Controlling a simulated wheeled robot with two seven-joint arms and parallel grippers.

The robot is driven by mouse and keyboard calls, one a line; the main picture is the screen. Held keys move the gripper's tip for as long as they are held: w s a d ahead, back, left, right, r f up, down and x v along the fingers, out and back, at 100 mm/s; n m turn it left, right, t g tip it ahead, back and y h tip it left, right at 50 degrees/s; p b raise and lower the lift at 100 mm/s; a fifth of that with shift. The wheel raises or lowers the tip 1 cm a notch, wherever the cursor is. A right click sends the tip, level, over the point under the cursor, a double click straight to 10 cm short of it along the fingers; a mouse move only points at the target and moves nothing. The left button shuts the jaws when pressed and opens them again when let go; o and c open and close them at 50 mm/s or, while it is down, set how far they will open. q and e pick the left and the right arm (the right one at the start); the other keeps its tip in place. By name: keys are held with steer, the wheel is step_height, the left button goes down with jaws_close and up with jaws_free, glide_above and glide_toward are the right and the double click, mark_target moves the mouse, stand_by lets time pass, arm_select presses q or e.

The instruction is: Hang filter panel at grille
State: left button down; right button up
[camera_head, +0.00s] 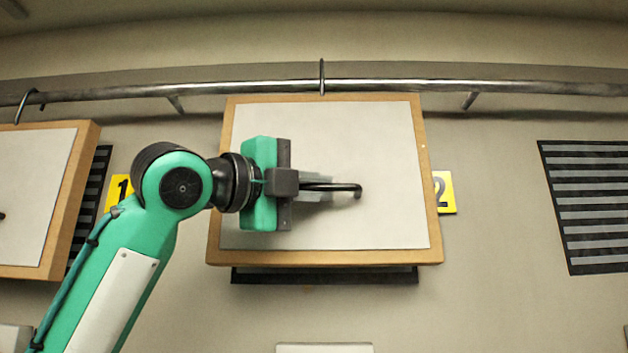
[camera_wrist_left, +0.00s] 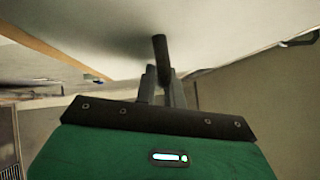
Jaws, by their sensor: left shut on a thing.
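The filter panel (camera_head: 380,140), a pale sheet in a wooden frame, is upright in front of a dark grille; only the grille's lower edge (camera_head: 325,276) shows below it. A dark hook (camera_head: 322,76) at the panel's top reaches up across the rail (camera_head: 230,88); I cannot tell whether it bears on the rail. My left gripper (camera_head: 335,189) is shut on the panel's dark handle (camera_head: 357,190). In the left wrist view the handle (camera_wrist_left: 159,48) stands between the finger ends (camera_wrist_left: 162,84). My right gripper is not in view.
Another framed panel (camera_head: 35,200) hangs from the rail at left, partly covering a grille beside yellow sign 1 (camera_head: 118,189). Yellow sign 2 (camera_head: 446,193) is partly hidden by the held panel. At right, a striped grille (camera_head: 592,205) is uncovered, with clear wall around it.

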arm_select(q)
steer(key=shift+w, duration=0.35)
steer(key=shift+w+f, duration=0.1)
steer(key=shift+f, duration=0.15)
steer(key=shift+f+b, duration=0.8)
steer(key=shift+f, duration=0.4)
steer(key=c, duration=1.4)
jaws_free()
steer(key=shift+f, duration=0.1)
